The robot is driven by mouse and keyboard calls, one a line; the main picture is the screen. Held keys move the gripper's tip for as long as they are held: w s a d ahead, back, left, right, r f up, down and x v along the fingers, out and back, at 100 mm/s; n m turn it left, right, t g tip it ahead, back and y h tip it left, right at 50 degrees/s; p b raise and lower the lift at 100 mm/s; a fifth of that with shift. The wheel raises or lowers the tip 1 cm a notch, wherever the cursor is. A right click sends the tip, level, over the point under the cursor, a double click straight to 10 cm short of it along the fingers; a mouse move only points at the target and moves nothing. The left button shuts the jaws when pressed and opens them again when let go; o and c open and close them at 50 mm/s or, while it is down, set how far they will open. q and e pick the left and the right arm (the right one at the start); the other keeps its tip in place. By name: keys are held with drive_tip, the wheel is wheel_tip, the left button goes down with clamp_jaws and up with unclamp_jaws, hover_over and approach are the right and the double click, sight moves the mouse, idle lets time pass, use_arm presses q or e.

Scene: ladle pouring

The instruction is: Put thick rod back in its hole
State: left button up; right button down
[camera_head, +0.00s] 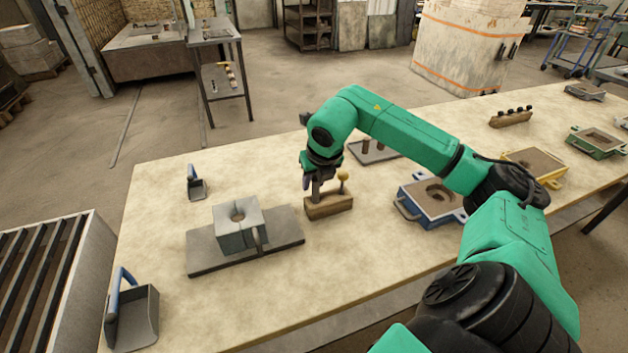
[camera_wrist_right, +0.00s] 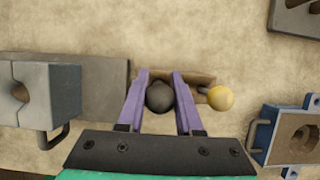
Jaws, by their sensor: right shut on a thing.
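A small wooden block (camera_head: 328,207) stands on the table near the middle of the head view. A rod with a yellow ball knob (camera_head: 343,178) stands upright at its right end; the knob also shows in the wrist view (camera_wrist_right: 220,98). My right gripper (camera_head: 316,184) is over the block's left part, pointing down. In the wrist view its purple fingers are shut on a rod with a dark ball knob (camera_wrist_right: 160,97), which looks like the thick rod. Its lower end is hidden, so I cannot tell whether it is in a hole. My left gripper is not in view.
A grey split mould (camera_head: 238,225) on a dark plate (camera_head: 205,252) stands left of the block. A blue-framed sand mould (camera_head: 435,200) stands to the right. A flat plate with pegs (camera_head: 372,152) is behind. Blue-handled scoops (camera_head: 135,315) are at the left.

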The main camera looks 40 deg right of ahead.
drive_tip(key=shift+f+b, duration=0.6)
drive_tip(key=shift+f, duration=0.1)
unclamp_jaws()
drive_tip(key=shift+r+p, duration=2.4)
drive_tip(key=shift+r, duration=0.7)
drive_tip(key=shift+f, duration=0.1)
